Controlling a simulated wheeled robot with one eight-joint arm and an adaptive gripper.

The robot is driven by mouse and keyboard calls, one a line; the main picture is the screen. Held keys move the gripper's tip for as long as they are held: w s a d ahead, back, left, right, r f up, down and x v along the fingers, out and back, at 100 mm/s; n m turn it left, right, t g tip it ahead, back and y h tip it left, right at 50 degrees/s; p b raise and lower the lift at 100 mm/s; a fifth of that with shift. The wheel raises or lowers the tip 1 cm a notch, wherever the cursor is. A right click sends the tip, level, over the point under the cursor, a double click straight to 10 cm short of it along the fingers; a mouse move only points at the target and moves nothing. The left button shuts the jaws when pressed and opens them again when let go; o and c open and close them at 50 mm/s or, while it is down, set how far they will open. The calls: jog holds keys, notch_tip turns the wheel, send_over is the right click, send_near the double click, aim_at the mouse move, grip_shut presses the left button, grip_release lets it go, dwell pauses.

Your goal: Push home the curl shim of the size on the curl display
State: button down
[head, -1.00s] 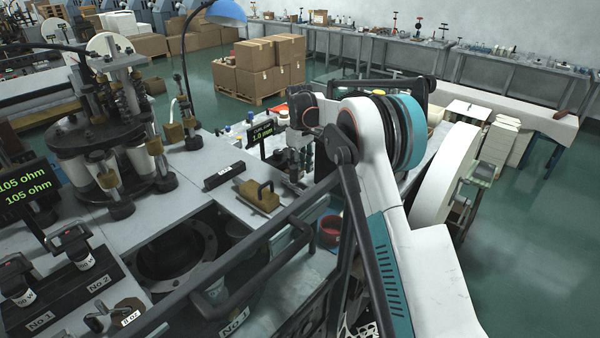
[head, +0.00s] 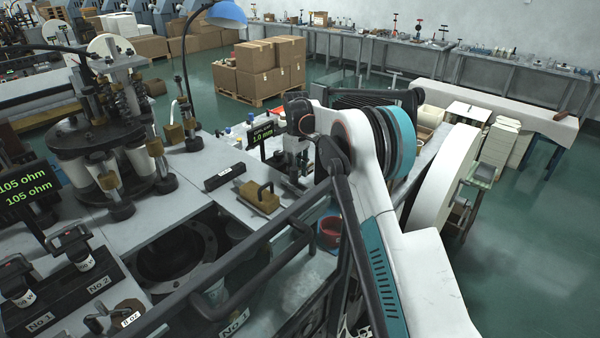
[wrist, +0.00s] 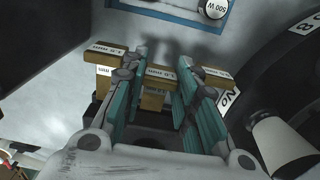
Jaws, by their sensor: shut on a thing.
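The shims' lower ends and seats are partly hidden by the fingers. In the head view my arm hides the shims.
In the wrist view a white cup (wrist: 280,142) is close at the right, near a dark curved part.

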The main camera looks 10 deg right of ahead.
jog(key=shift+w+a, duration=0.7)
jog(key=shift+w, duration=0.3)
jog(key=c, duration=1.5)
grip_release()
notch_tip(320, 180, up, 12)
